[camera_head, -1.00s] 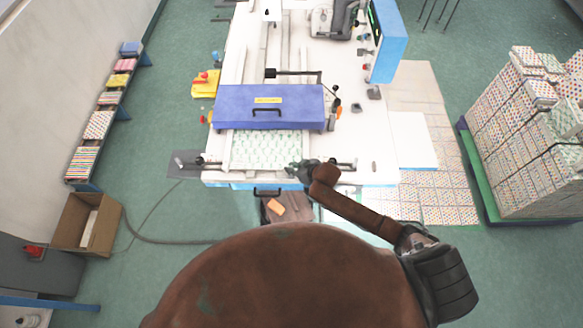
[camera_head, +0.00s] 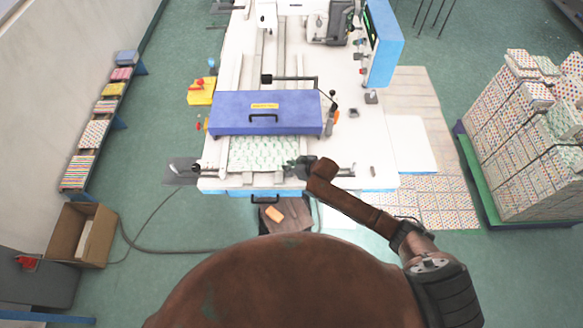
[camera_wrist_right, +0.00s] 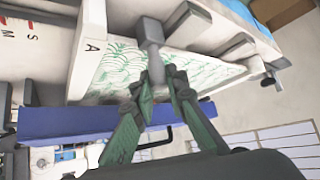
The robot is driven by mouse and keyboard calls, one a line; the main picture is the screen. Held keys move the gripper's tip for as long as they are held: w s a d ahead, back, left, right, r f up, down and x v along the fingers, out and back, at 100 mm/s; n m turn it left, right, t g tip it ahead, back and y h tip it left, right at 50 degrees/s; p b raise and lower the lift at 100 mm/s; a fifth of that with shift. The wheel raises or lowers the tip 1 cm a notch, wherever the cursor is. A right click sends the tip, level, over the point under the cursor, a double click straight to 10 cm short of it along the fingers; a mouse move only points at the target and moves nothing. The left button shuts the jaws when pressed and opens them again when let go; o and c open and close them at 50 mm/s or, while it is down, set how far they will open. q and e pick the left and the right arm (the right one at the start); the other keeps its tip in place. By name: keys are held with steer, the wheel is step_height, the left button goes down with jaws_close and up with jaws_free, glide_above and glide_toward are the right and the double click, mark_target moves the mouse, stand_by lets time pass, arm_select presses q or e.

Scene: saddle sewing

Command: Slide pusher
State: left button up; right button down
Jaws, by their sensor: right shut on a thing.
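The pusher's grey peg (camera_wrist_right: 151,42) shows in the right wrist view, with its lower end between my fingertips. My right gripper (camera_wrist_right: 158,78), with green fingers, is shut on this peg. In the head view, my right gripper (camera_head: 294,166) is at the machine's front edge, at the right corner of a green-patterned sheet or stack (camera_head: 262,152). The peg itself is hidden or too small to tell there. The patterned surface also shows in the wrist view (camera_wrist_right: 200,68), behind the peg. My left gripper is not in view.
A blue cover (camera_head: 235,115) with a handle spans the white machine table (camera_head: 350,140) just behind the patterned sheet. Small clamps or knobs sit at both front corners. A pallet of patterned stacks (camera_head: 520,150) stands at right, and a cardboard box (camera_head: 75,235) at left.

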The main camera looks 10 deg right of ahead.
steer(key=c, duration=1.9)
jaws_free()
steer(key=v, duration=1.2)
